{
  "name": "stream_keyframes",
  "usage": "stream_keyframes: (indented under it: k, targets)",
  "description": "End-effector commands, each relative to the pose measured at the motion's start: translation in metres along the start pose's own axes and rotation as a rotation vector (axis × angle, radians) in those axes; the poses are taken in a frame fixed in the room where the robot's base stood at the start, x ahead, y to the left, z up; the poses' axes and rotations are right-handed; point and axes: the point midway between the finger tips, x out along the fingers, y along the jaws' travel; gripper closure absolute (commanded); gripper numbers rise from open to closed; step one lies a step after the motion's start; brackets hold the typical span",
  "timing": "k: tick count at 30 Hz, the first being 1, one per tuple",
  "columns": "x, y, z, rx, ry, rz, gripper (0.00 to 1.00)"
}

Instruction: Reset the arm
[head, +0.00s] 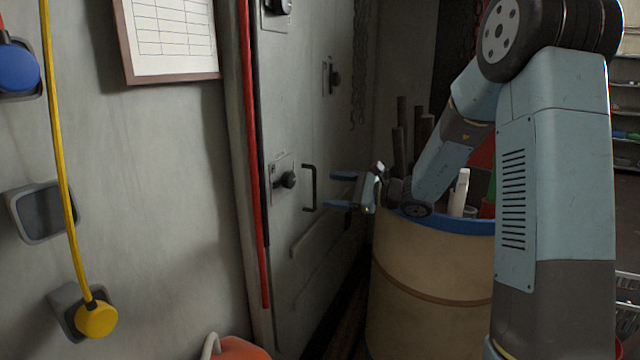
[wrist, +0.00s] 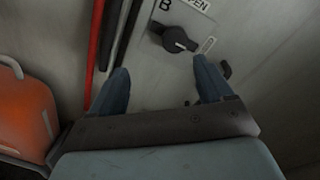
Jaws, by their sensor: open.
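My gripper (head: 342,190) is open and empty in the head view, its two blue fingers pointing left toward the grey metal door (head: 330,130). It is beside the door's black handle (head: 310,187) and a dark rotary knob (head: 286,180). In the wrist view the two fingers (wrist: 163,88) are spread apart. Beyond them is a black knob (wrist: 174,38) on a plate with a "B" and the partly visible word "OPEN". My arm is bent, reaching from the right. I cannot tell whether a finger touches the door.
A tan barrel (head: 430,285) with a blue rim stands under my forearm, holding several rods. Red and black hoses (head: 252,150) hang left of the door. An orange object (head: 240,348) is low in front. Shelves (head: 626,100) stand at far right.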

Motion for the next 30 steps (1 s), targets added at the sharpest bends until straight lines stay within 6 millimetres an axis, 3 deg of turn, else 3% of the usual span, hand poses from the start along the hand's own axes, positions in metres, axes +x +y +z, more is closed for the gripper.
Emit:
stream_keyframes:
  k: [6,12,21,30]
  targets:
    - [-0.013,0.040,0.057,-0.185,0.047,0.225,0.20]
    - [-0.038,0.080,0.098,-0.367,0.111,0.430,0.20]
    - [-0.093,0.130,0.138,-0.651,0.240,0.706,0.20]
    - [-0.160,0.163,0.164,-0.946,0.403,0.946,0.20]
